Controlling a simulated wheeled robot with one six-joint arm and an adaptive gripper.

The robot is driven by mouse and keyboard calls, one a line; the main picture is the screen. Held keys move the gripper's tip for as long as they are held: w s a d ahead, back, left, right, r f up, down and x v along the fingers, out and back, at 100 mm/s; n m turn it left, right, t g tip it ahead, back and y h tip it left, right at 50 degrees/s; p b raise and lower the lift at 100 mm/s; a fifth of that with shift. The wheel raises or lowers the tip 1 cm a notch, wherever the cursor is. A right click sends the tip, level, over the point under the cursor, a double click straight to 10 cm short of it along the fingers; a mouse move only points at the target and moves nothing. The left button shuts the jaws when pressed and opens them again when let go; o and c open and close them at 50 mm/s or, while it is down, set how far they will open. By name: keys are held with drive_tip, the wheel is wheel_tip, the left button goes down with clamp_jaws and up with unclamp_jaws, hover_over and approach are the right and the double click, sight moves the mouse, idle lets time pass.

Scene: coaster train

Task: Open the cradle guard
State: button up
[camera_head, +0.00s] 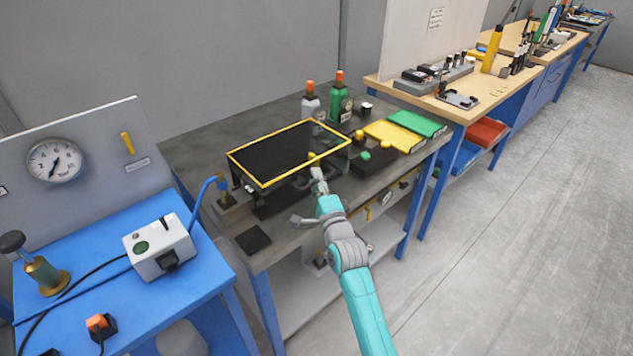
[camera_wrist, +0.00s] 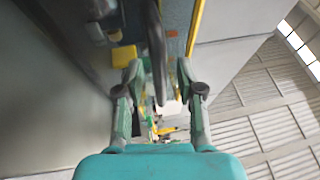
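The cradle guard (camera_head: 236,157) is a box-like cover with a yellow-edged dark top and see-through sides on the dark workbench. It looks closed, lying over dark parts. A small yellow piece (camera_head: 312,155) sits on its front edge. My gripper (camera_head: 317,173) is close in front of that edge, below the yellow piece; I cannot tell whether it touches. In the wrist view my gripper (camera_wrist: 158,75) has its fingers apart, with a dark curved bar (camera_wrist: 156,45) showing between them and gaps on both sides. A yellow strip (camera_wrist: 196,27) shows beyond the right finger.
Two bottles (camera_head: 340,98) stand behind the guard. A black block with coloured knobs (camera_head: 375,163) and yellow and green items (camera_head: 415,123) lie to its right. A blue table (camera_head: 200,285) with a white box (camera_head: 158,247) stands left. The floor (camera_head: 510,220) at right is clear.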

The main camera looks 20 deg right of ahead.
clamp_jaws()
drive_tip(key=shift+r, duration=0.1)
